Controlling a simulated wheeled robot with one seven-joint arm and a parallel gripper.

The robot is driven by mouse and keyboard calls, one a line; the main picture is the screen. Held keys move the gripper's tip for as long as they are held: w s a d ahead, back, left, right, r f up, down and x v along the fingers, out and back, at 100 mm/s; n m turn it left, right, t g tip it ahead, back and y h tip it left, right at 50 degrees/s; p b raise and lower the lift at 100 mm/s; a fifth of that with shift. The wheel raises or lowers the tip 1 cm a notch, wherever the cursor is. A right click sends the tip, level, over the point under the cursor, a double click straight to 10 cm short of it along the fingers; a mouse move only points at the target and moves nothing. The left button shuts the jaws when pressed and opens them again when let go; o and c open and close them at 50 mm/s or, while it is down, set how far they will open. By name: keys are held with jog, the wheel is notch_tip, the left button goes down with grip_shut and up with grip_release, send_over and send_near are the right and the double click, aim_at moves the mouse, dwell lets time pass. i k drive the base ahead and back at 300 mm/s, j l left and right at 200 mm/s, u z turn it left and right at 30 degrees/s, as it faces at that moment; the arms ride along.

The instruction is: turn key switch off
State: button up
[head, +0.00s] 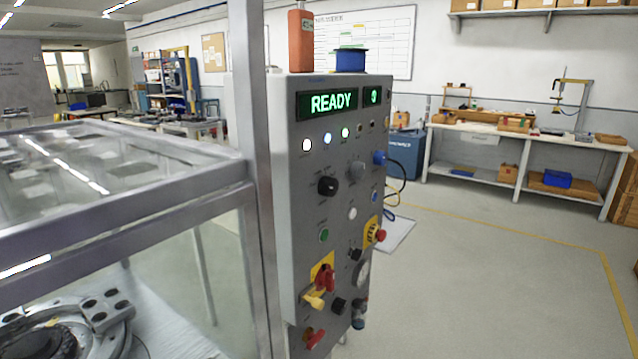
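The grey control panel (337,130) stands upright in the middle of the head view, seen at an angle. Its green display (333,102) reads READY, and a row of small lamps is lit below it. The panel carries a black knob (328,186), a green button (323,235), a red rotary handle on a yellow plate (324,277), a yellow lever (314,300) and smaller black knobs (338,306). I cannot tell for sure which control is the key switch, or its position. My gripper is not in view.
A metal-framed glass enclosure (120,215) fills the left, its post beside the panel. A red emergency button (380,236) sits on the panel's right side. The floor (480,270) to the right is open. A workbench (520,135) stands at the back right.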

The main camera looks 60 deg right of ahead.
aim_at(355, 254)
jog(key=l+z, duration=0.75)
jog(key=i+l+z, duration=0.1)
jog(key=l+z, duration=0.15)
jog(key=z, duration=0.15)
